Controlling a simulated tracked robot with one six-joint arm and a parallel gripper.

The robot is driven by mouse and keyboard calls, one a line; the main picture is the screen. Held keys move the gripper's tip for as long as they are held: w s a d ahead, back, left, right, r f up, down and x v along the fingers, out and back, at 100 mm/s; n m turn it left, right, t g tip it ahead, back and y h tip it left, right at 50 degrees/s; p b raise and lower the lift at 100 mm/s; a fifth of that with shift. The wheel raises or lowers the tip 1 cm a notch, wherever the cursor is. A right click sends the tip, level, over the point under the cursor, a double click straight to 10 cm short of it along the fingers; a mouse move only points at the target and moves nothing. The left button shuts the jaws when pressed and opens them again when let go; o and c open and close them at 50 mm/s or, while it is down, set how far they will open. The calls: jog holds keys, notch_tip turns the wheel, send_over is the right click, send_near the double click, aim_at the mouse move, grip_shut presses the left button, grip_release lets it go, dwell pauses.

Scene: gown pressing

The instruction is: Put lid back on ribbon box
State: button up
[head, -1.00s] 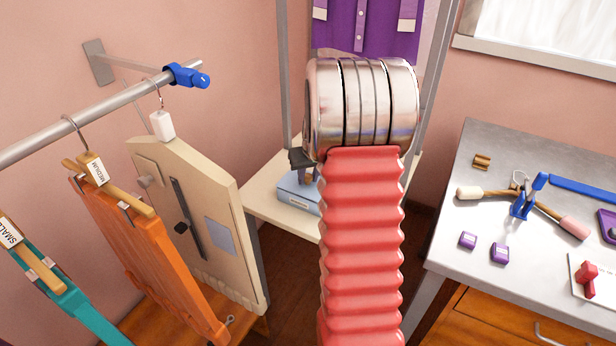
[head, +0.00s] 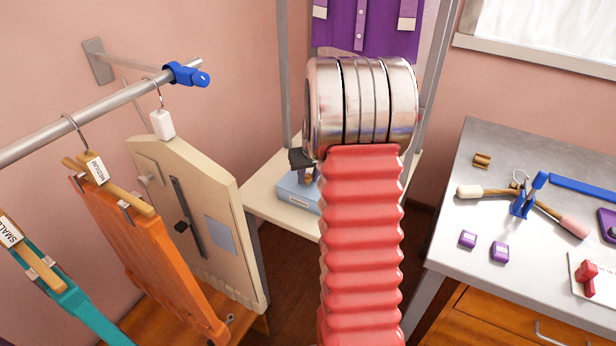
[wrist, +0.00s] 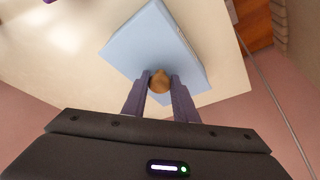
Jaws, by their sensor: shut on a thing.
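The light-blue ribbon box (head: 297,200) stands on the cream shelf, with a small pale label on its front; my arm hides its right part. The light-blue lid (wrist: 148,48) fills the upper middle of the wrist view, with a round wooden knob (wrist: 159,84) on it. My gripper (wrist: 160,85) is shut on the knob, one finger on each side. In the head view, my gripper (head: 302,165) is dark and partly hidden by my arm, right above the box. The lid is over the box; I cannot tell whether any gap remains between them.
The cream shelf (head: 262,190) has bare room left of the box. A metal post and a hanging purple gown (head: 365,30) are behind it. A cream board (head: 200,220) and hanging garments are at left. A grey table (head: 450,240) with tools is at right.

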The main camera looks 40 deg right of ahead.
jog(key=o, duration=1.1)
jog(key=shift+o, duration=0.7)
jog(key=o, duration=0.4)
jog(key=shift+c, duration=0.2)
jog(key=shift+r, duration=0.15)
jog(key=shift+r, duration=3.35)
jog(key=shift+c, duration=0.5)
grip_shut()
